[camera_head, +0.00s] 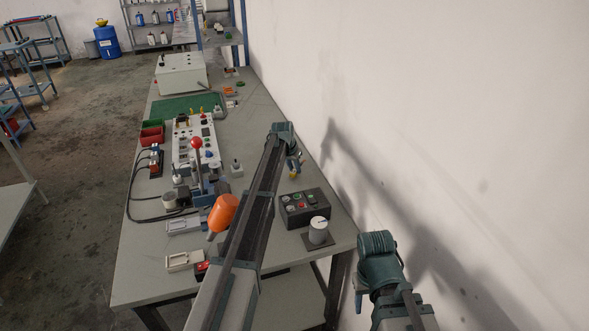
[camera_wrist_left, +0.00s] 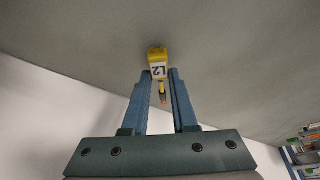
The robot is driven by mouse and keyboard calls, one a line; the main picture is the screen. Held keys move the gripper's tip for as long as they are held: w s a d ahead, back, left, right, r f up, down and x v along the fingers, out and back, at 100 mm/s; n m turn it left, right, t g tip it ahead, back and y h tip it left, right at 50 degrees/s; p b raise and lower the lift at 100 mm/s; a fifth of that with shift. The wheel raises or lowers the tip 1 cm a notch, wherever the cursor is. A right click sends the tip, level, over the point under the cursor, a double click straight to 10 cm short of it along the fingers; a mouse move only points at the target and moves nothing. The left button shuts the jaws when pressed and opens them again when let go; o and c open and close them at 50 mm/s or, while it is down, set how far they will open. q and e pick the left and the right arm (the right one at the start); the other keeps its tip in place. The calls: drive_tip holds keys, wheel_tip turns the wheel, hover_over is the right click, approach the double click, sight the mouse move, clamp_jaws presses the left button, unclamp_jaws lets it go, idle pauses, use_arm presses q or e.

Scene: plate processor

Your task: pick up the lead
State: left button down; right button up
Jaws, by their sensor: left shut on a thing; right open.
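The lead, a small yellow block with a white label reading L2 and a thin metal tip, sits between the fingertips of my left gripper in the left wrist view (camera_wrist_left: 158,56). My left gripper (camera_wrist_left: 160,82) is shut on it. In the head view my left gripper (camera_head: 294,163) points down over the right part of the workbench, with the yellow lead (camera_head: 292,176) small at its tips. I cannot tell there whether the lead touches the bench. My right gripper (camera_head: 359,292) is open, past the bench's right edge; its fingers are mostly hidden.
On the workbench (camera_head: 140,275), a black button box (camera_head: 304,209) and a white knob (camera_head: 318,230) stand nearest the lead. A white panel (camera_head: 186,150), a red-ball lever (camera_head: 196,143) and an orange handle (camera_head: 222,213) stand left of my left arm. The wall (camera_head: 430,110) borders the right.

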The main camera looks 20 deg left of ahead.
wheel_tip(320, 180, up, 9)
drive_tip(key=p, duration=0.8)
drive_tip(key=shift+r+p, duration=0.15)
drive_tip(key=shift+p, duration=0.2)
drive_tip(key=shift+r, duration=0.1)
